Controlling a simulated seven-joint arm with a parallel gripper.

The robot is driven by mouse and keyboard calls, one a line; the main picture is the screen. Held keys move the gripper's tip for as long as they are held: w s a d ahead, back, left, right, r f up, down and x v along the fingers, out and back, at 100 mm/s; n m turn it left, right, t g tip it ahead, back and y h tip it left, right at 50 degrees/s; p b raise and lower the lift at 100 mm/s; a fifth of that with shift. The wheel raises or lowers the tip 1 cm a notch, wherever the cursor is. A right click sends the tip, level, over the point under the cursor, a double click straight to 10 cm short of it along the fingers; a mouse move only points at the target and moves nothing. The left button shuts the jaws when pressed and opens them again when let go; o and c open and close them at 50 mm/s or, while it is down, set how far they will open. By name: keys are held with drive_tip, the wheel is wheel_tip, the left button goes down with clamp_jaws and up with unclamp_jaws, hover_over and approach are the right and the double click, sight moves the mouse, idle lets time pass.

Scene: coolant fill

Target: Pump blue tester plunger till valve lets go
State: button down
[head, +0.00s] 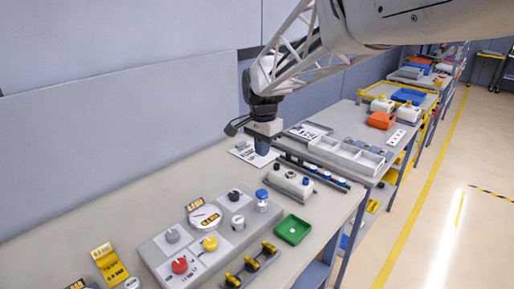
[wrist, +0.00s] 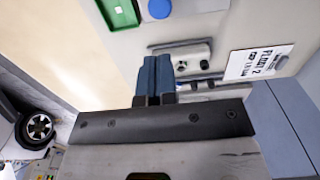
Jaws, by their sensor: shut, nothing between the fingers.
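The blue tester plunger (head: 262,194) is a blue cap on a pale cylinder, standing at the right end of the grey tester panel (head: 165,255). A round blue top, which looks like the same plunger, shows at the upper edge of the wrist view (wrist: 160,8). My gripper (head: 262,150) points down over the back of the bench, behind and apart from the plunger. Its blue fingers are together and empty in the wrist view (wrist: 156,62). The panel carries a gauge (head: 205,217) with a yellow display, too small to read. I cannot tell which part is the valve.
A white tank with dark caps (head: 291,183) stands below and right of my gripper. A green tray (head: 293,229) lies right of the plunger. Yellow-handled clips (head: 250,264) sit at the front. A printed card (head: 252,154) lies by the wall. Grey bins (head: 350,153) stand further right.

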sight(262, 192)
wheel_tip(262, 192, down, 14)
drive_tip(key=shift+r, duration=0.2)
idle(0.5)
drive_tip(key=shift+f, duration=1.4)
wheel_tip(262, 192, up, 14)
drive_tip(key=shift+r, duration=0.15)
idle(1.7)
wheel_tip(262, 192, up, 3)
drive_tip(key=shift+f, duration=0.2)
